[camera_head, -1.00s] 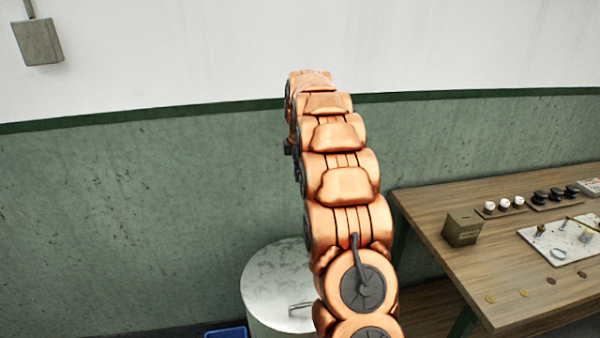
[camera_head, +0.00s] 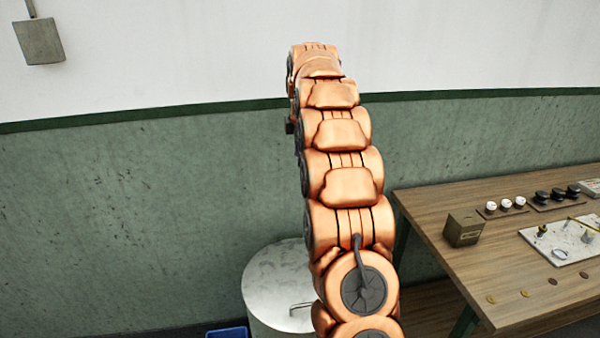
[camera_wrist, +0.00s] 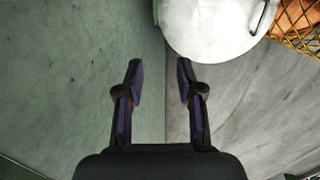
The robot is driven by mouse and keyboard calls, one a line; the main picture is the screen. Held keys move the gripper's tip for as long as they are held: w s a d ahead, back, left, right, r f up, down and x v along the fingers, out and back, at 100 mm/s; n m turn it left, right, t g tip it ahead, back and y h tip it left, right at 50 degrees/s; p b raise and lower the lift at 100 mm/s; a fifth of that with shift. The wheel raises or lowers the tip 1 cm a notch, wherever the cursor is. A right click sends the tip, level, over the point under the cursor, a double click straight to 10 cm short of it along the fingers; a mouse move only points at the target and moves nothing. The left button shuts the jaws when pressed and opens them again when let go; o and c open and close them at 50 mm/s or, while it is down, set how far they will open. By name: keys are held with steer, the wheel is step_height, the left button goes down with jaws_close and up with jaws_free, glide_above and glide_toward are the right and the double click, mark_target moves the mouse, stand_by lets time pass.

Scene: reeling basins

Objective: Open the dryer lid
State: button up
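The dryer is a round drum with a pale metal lid (camera_head: 275,285), low behind my copper arm in the head view. A thin bar handle (camera_head: 301,306) sits on the lid's near right side. In the wrist view the lid (camera_wrist: 205,25) is at the top, right of centre, with the handle (camera_wrist: 260,17) near its right edge. My gripper (camera_wrist: 158,70) is open and empty, its fingers apart just below and left of the lid in that picture. They appear well above the lid. In the head view my gripper is hidden behind the arm.
A wooden table (camera_head: 440,262) at right holds a small box (camera_head: 463,228), jars, a white board (camera_head: 570,240) and several coins. A blue bin (camera_head: 228,332) stands left of the dryer. The green wall (camera_head: 130,220) is close behind. An orange mesh basket (camera_wrist: 300,25) shows top right.

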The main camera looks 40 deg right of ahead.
steer(key=shift+s+a+r, duration=0.1)
steer(key=shift+s+r, duration=0.1)
steer(key=shift+r, duration=1.05)
steer(key=shift+s+a+r, duration=0.1)
steer(key=shift+s+r, duration=0.1)
steer(key=shift+r, duration=1)
